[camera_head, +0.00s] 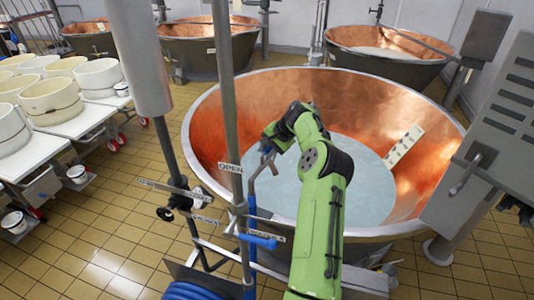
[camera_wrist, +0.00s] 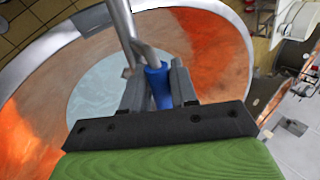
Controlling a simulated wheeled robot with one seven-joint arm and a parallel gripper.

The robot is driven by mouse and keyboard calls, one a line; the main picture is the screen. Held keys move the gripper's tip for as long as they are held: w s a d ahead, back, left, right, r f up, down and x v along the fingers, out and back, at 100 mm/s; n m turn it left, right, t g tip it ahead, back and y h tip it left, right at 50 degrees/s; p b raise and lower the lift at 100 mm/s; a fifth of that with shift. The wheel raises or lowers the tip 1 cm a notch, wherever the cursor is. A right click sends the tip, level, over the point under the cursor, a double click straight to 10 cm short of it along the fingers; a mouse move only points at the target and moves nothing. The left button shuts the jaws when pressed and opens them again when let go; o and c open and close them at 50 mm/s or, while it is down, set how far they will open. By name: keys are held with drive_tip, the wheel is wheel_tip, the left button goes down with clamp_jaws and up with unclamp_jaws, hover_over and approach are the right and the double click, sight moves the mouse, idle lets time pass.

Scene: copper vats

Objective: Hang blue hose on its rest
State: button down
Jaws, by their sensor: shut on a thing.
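My gripper (camera_head: 270,147) is shut on a blue piece of the hose, over the near left part of the big copper vat (camera_head: 215,125). In the wrist view, the blue hose piece (camera_wrist: 158,88) sits between the two dark fingers, with grey metal tubing running up from it. In the head view, a thin bent metal piece hangs down from the gripper beside the upright pole (camera_head: 228,110). Blue hose (camera_head: 190,291) lies coiled low at the bottom edge, and a blue part (camera_head: 262,240) shows lower on the pole. I cannot tell which part is the hose's rest.
The vat holds pale liquid (camera_head: 365,185). A white labelled strip (camera_head: 404,146) leans at its right side. A grey cabinet (camera_head: 495,135) stands right. White tables with tubs (camera_head: 50,100) stand left. Tiled floor (camera_head: 110,235) is open between the tables and the pole.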

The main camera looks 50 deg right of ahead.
wheel_tip(320, 180, up, 8)
drive_tip(key=p, duration=0.5)
drive_tip(key=shift+f, duration=0.1)
